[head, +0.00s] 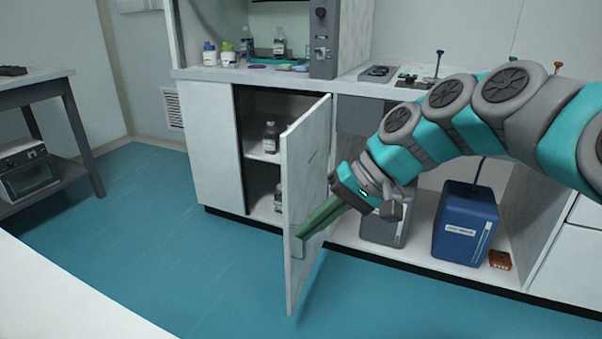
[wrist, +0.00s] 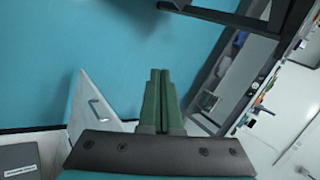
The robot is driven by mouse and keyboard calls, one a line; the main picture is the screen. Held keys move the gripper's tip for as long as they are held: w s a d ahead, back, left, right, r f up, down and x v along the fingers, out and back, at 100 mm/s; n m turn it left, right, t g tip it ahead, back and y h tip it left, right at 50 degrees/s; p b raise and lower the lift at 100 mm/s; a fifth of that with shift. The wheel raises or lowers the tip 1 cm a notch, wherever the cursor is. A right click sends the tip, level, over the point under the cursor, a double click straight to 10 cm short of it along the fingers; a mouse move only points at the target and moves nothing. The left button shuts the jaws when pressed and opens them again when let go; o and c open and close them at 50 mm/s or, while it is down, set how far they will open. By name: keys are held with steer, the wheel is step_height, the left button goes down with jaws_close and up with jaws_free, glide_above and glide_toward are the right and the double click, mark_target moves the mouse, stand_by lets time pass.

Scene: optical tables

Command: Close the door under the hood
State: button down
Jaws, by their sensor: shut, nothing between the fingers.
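The white cabinet door (head: 308,160) under the hood stands open, swung out toward me from the cabinet. Its free edge is nearest me, and shelves with bottles show behind it. A handle (head: 298,246) is low on the door near that edge. My gripper (head: 303,233), with green fingers, is shut and empty, in front of the door's face close to the handle. In the wrist view the shut fingers (wrist: 160,75) point over the blue floor, with the door (wrist: 88,112) and its handle (wrist: 98,109) to their left. I cannot tell whether the fingers touch the door.
The hood (head: 338,40) stands on the counter, with bottles and dishes inside. A grey box (head: 382,230) and a blue box (head: 466,225) sit in the open bay right of the door. A dark-framed table (head: 40,84) is at left. The blue floor before the door is clear.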

steer(key=w+r+y, duration=0.2)
steer(key=w, duration=0.5)
steer(key=m+t+y+b, duration=0.3)
steer(key=m+t+y, duration=0.1)
steer(key=m, duration=0.1)
glide_toward(288, 170)
steer(key=x, duration=0.5)
steer(key=shift+w+a+f, duration=0.1)
steer(key=shift+f, duration=0.15)
steer(key=shift+w+a, duration=0.2)
steer(key=shift+a, duration=0.4)
steer(key=shift+a, duration=0.1)
